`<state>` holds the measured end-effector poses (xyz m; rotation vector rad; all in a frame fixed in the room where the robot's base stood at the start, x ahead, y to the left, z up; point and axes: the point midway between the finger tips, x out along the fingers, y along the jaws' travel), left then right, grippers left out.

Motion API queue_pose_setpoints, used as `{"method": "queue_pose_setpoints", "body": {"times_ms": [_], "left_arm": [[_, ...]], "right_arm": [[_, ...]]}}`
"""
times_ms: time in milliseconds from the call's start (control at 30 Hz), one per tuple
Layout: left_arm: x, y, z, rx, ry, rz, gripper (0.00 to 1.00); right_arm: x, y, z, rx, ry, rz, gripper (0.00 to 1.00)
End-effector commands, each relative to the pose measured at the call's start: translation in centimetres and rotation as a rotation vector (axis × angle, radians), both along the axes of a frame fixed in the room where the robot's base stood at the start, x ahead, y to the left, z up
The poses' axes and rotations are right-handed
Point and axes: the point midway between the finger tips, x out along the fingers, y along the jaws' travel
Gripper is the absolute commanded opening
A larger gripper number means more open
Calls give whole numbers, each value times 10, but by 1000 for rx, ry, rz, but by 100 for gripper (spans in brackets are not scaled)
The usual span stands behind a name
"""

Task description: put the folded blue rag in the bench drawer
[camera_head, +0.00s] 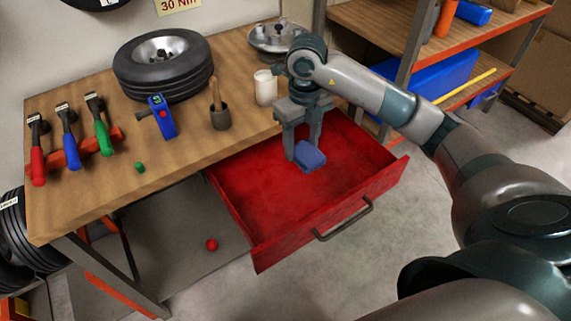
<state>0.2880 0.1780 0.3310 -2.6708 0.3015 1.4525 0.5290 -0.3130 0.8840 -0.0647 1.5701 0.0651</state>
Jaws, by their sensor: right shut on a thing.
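The folded blue rag (311,157) is a small blue block at the lower end of my right gripper (304,150). My right gripper points down and is shut on the rag, over the inside of the red bench drawer (258,208). The drawer is pulled out from the wooden bench and looks empty otherwise. I cannot tell whether the rag touches the drawer floor. My left gripper is not in view.
The bench top (190,140) holds a tyre (135,75), a blue device (162,117), a dark cup (220,118), a white cup (265,88) and several coloured-handled tools. A shelf unit (400,45) stands at the right.

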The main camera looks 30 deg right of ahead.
Motion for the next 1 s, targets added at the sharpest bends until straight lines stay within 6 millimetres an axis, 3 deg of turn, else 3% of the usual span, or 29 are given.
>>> {"method": "queue_pose_setpoints", "body": {"times_ms": [433,800,1000], "left_arm": [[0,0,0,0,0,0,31],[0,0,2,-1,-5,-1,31],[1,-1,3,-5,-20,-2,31]], "right_arm": [[0,0,-5,0,1,-6,28],[-1,0,-52,1,4,-5,28],[0,0,-63,0,0,-5,28]]}}
